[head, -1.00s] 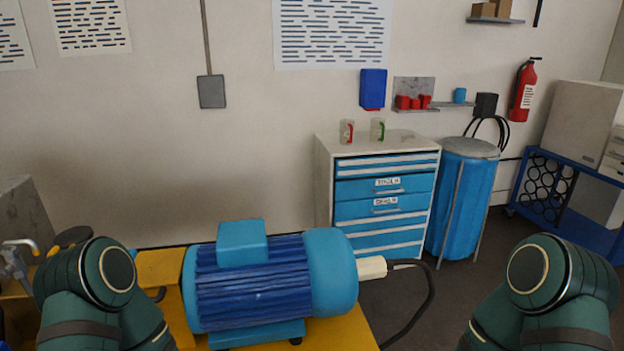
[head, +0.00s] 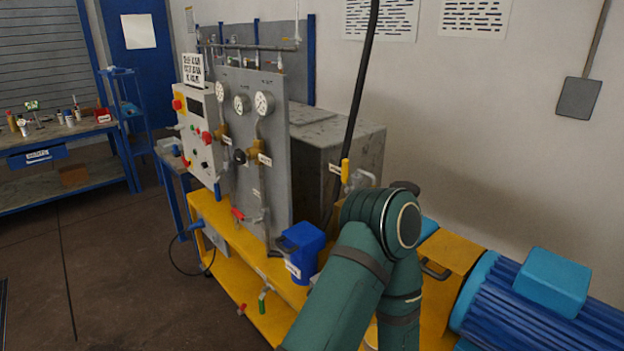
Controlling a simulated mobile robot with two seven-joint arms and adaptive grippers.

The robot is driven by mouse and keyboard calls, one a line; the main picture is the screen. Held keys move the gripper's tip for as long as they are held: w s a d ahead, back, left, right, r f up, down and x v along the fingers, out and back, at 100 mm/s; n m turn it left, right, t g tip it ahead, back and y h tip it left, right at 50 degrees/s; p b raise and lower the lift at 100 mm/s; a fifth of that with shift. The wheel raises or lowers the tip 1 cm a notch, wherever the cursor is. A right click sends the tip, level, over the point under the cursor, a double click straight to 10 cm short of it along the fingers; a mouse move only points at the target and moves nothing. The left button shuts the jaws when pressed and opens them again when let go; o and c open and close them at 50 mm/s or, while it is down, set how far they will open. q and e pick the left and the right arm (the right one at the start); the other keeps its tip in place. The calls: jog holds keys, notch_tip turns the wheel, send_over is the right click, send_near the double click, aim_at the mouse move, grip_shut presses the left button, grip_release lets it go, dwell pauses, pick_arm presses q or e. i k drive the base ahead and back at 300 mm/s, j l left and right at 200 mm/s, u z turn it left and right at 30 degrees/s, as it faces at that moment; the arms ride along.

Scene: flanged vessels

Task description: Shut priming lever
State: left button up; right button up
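I cannot tell which handle is the priming lever; the labels are too small to read. Candidates on the yellow skid (head: 225,240) are a red lever (head: 238,214) low on the grey gauge panel (head: 275,180), a red handle (head: 242,309) and a green handle (head: 263,302) at the skid's lower front edge. A yellow handle (head: 345,171) on a pipe stands right of the panel. My arm, seemingly the left, rises at the bottom centre and hides part of the skid. Neither gripper shows in the head view.
A control box (head: 198,135) with red knobs is beside the panel. A blue container (head: 301,248) sits on the skid. A blue motor (head: 545,295) is at the lower right. A workbench (head: 60,140) stands far left. The floor (head: 110,255) left of the skid is clear.

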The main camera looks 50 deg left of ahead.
aim_at(345, 162)
jog(key=u, duration=1.45)
